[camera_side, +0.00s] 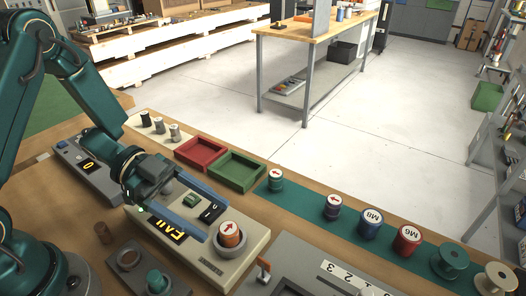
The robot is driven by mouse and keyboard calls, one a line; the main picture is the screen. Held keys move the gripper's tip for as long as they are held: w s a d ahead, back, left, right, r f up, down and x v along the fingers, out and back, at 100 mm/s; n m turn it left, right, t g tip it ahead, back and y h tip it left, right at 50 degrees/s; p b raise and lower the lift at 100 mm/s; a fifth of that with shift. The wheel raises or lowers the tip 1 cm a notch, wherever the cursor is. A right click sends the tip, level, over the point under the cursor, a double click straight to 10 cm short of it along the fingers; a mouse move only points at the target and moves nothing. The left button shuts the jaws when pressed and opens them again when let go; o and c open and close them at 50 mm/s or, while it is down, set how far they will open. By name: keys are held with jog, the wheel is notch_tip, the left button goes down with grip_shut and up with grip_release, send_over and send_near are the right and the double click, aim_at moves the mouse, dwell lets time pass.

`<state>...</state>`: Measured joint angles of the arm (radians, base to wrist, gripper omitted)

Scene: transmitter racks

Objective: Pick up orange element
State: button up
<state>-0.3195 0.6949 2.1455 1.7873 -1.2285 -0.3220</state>
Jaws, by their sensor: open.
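The orange element (230,240) is a small cylinder with a white top bearing a red arrow. It sits upright in a round grey socket (238,270) at the front right of a beige device (205,264) with yellow displays. My gripper (217,221) is over this device, coming from the left. Its two long blue-grey fingers are spread apart with nothing held between them. The fingertips are close to the orange element, at its upper left in the picture. Whether they touch it I cannot tell.
A red tray (201,164) and a green tray (237,186) lie behind the device. A grey numbered panel (290,268) lies right of the device.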

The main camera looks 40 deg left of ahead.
aim_at(226, 227)
jog(key=shift+x, duration=2.45)
jog(key=shift+a, duration=0.1)
grip_shut()
